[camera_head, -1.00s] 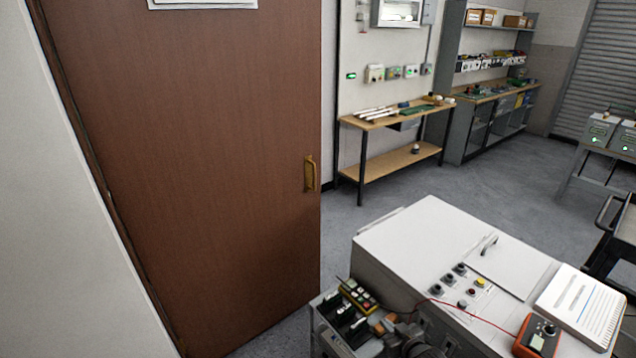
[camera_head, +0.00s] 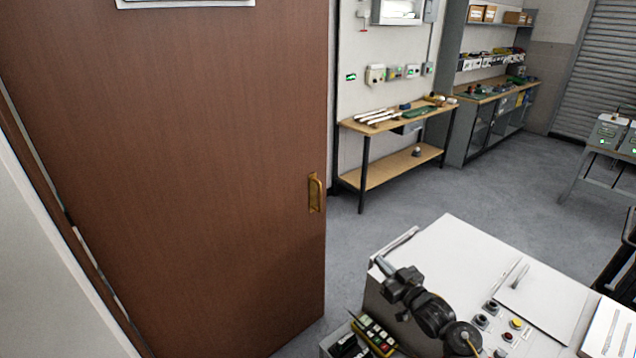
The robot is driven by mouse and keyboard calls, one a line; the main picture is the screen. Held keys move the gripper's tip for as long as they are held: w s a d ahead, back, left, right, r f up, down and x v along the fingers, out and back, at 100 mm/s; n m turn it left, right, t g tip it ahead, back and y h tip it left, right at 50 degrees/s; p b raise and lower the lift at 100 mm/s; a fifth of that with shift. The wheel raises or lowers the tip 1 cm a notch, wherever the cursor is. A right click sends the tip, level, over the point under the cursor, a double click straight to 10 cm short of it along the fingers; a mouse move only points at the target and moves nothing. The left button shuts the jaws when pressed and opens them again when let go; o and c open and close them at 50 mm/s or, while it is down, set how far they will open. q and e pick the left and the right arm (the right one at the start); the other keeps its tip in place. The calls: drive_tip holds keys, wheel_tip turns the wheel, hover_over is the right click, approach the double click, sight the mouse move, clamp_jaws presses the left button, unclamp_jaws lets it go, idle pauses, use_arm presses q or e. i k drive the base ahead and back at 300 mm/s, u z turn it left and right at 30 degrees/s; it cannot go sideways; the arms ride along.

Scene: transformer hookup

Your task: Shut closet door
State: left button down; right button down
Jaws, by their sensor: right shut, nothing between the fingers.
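The brown closet door (camera_head: 190,170) stands open on the left, with its hinged edge at the left and its free edge facing the room. A brass handle (camera_head: 316,193) is fixed near the free edge, and a sign (camera_head: 185,2) is cut off at the top. My right gripper (camera_head: 381,262) is shut and empty, low and to the right of the door, apart from both door and handle in the picture. It shows in front of the white cabinet. My left gripper is not in view.
A white cabinet (camera_head: 455,260) with knobs stands at the lower right, close to my right arm. A control box with coloured buttons (camera_head: 372,335) is below. A wooden workbench (camera_head: 400,115) stands behind the door's free edge. Grey floor (camera_head: 510,180) is clear between them.

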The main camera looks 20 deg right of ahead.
sight(184, 142)
drive_tip(key=i, duration=0.85)
